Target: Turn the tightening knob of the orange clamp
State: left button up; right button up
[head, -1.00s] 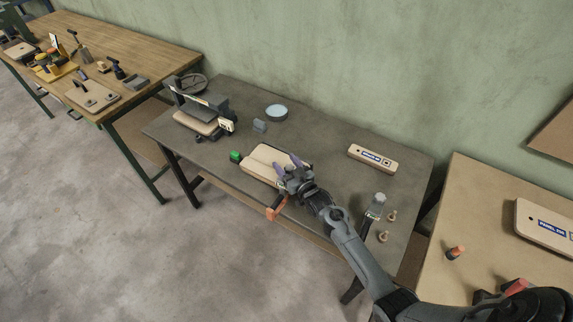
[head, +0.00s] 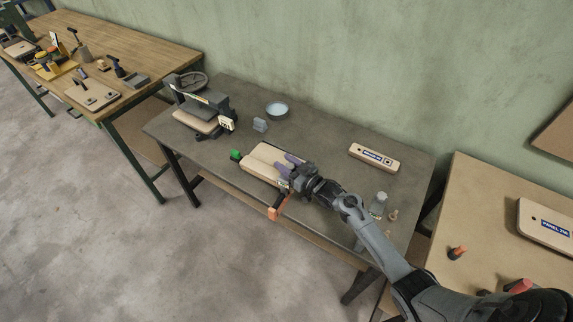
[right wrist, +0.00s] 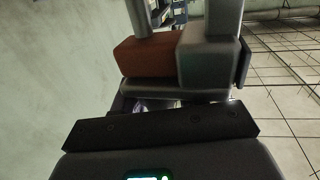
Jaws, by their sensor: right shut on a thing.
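The orange clamp (head: 273,213) hangs at the near edge of the dark table, its orange end below the tabletop and its dark bar rising beside the pale board stack (head: 262,165). My right gripper (head: 285,165), with purple fingers, is at the right end of the stack, above the clamp, and appears shut on the clamp's upper part. The fingers' contact and the tightening knob are hard to make out. In the right wrist view an orange-brown block (right wrist: 145,60) beside grey parts stands close before the gripper. My left gripper is not in view.
A green clamp end (head: 236,156) is at the stack's left. A labelled panel (head: 374,157), a clear bottle (head: 378,204), a round blue dish (head: 277,109) and a press-like machine (head: 203,105) stand on the table.

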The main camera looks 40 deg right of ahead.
jog(key=shift+a, duration=0.1)
jog(key=o, duration=1)
jog(key=s, duration=0.3)
jog(key=s+d, duration=0.1)
jog(key=s, duration=0.6)
jog(key=shift+s+d+p, duration=0.3)
jog(key=shift+s+d, duration=0.05)
